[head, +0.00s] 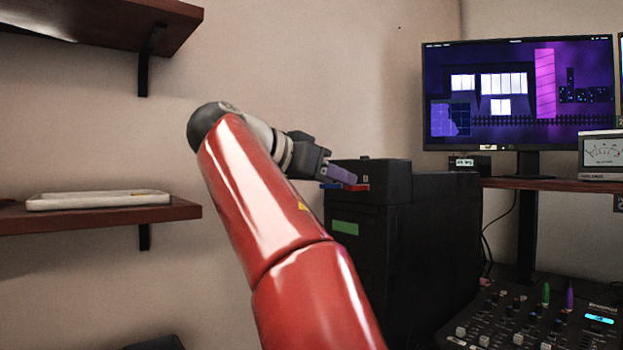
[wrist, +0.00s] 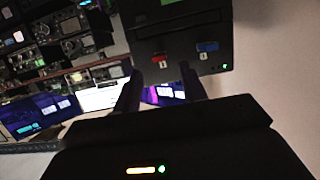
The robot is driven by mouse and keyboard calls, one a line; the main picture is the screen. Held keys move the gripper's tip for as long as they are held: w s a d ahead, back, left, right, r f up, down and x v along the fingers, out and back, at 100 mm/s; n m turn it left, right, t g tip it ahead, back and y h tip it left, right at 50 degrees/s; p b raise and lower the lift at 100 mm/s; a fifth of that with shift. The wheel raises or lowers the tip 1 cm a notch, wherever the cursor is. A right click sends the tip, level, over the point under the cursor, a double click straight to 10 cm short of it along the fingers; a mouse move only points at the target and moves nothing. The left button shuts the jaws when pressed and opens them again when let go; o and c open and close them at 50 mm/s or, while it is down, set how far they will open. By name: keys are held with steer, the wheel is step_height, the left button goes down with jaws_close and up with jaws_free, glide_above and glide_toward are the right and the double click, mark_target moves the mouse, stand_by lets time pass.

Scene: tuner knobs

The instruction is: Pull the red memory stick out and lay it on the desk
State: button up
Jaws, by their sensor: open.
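The red memory stick (head: 356,187) sticks out of the upper front of a black computer case (head: 440,240). A blue stick (head: 330,185) sits beside it, to its left. In the wrist view the red stick (wrist: 160,60) lies just beyond my fingertips and between them in the picture, with the blue stick (wrist: 207,47) to its right. My gripper (wrist: 160,70) is open and empty, with a finger on each side of the red stick's line. In the head view my gripper (head: 343,174) is close above and behind the sticks; its fingertips are partly hard to make out.
A monitor (head: 515,90) stands on a raised shelf at right, with a meter (head: 601,149) beside it. A mixer (head: 540,315) with knobs lies lower right. Wall shelves (head: 100,217) are at left; one holds a flat white object (head: 98,199).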

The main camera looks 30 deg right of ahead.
mark_target(358, 188)
steer(key=shift+b+x, duration=0.45)
steer(key=shift+x, duration=2.3)
steer(key=shift+c, duration=0.4)
steer(key=shift+a, duration=0.15)
jaws_close()
